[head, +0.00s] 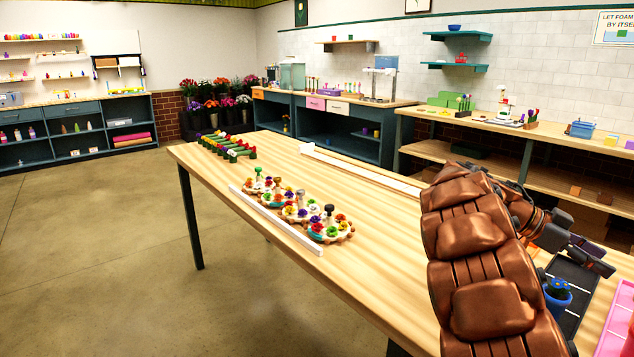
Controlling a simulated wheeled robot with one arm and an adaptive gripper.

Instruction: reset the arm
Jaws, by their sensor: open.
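My arm, with brown padded covers, rises in the right part of the head view and bends at the table's right side. My gripper (592,256) shows at the right, dark and partly behind the arm. Its jaws are open, and I see nothing between them. It is above the dark tray (572,275) on the wooden table (380,240). A blue pot with a blue flower (557,290) stands on that tray, below the gripper and apart from it.
Round flower trays (330,229) stand in a row beside a white rail (275,218) on the table. A green rack (229,148) is at its far end. A pink tray (617,318) lies at the right edge. The table's middle is clear. Side counters (545,135) line the wall.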

